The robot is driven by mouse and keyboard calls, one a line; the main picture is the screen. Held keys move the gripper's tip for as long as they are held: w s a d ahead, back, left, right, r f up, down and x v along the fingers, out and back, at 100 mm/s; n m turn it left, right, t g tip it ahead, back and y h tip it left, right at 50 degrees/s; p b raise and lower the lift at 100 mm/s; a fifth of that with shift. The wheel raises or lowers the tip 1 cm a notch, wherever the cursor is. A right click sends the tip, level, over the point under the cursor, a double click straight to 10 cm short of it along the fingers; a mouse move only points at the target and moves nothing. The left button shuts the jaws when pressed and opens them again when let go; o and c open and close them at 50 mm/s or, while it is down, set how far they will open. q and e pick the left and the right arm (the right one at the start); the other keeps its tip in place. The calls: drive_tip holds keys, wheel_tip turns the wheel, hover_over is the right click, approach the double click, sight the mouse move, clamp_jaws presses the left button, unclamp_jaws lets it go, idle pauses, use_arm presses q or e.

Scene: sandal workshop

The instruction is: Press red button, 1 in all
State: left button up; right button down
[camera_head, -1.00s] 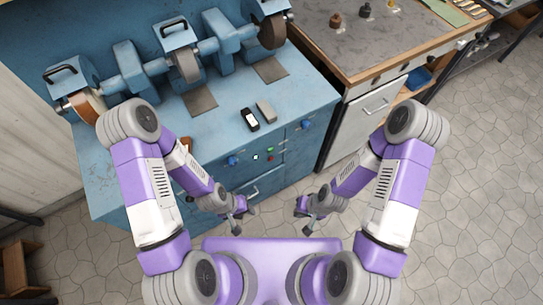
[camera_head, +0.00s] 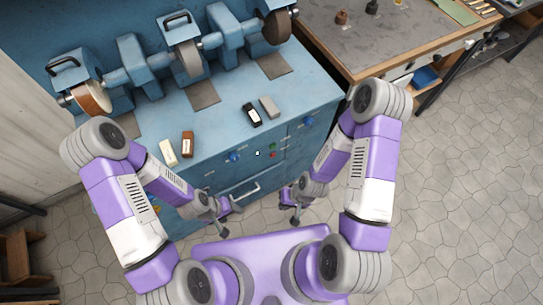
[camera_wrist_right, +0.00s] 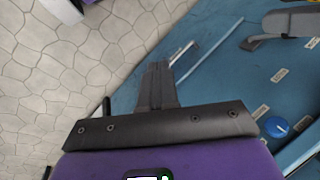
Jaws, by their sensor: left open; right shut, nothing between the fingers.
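The red button (camera_head: 272,155) is a small red dot on the front of the blue workbench (camera_head: 325,95), just below a green button (camera_head: 272,146). I cannot make out the red button in the right wrist view. My right gripper (camera_head: 294,215) is shut and empty, in front of the bench and apart from it, lower in the picture than the red button. Its closed fingers also show in the right wrist view (camera_wrist_right: 158,70). My left gripper (camera_head: 231,219) is open and empty, left of the right one, also clear of the bench front.
Blue knobs (camera_head: 234,156) flank the buttons, with a drawer handle (camera_head: 246,191) below. Grinding wheels (camera_head: 92,97) and several small blocks (camera_head: 252,114) are on the bench top. A wooden-edged table (camera_head: 385,45) stands to the right. Tiled floor (camera_head: 450,180) is free at right.

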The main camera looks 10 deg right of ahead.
drive_tip(key=s+d+f+n+g+h+b, duration=0.2)
drive_tip(key=s+n+g+h+b, duration=0.15)
drive_tip(key=n, duration=0.65)
drive_tip(key=s+d+f+n+g+h+b, duration=0.25)
drive_tip(key=s+n, duration=0.25)
drive_tip(key=n, duration=0.5)
drive_tip(key=w+d+f+n+t+h+b, duration=0.1)
drive_tip(key=w+d+n+t+h+b, duration=0.1)
drive_tip(key=d+n+h, duration=0.45)
drive_tip(key=w+d+f+n+t+h+b, duration=0.1)
drive_tip(key=w+d+f+n+h+b, duration=0.15)
drive_tip(key=n, duration=0.65)
drive_tip(key=w+a+f+n+t+y+b, duration=0.2)
drive_tip(key=w+a+n+t, duration=0.2)
drive_tip(key=w+n+t, duration=0.4)
drive_tip(key=w+a+f+n+t+y+b, duration=0.2)
drive_tip(key=w+a+n+t, duration=0.3)
drive_tip(key=n, duration=0.9)
drive_tip(key=w+f+t+b, duration=0.1)
drive_tip(key=w+t, duration=0.2)
drive_tip(key=w, duration=0.1)
drive_tip(key=shift+a+t, duration=0.25)
drive_tip(key=shift+t, duration=0.05)
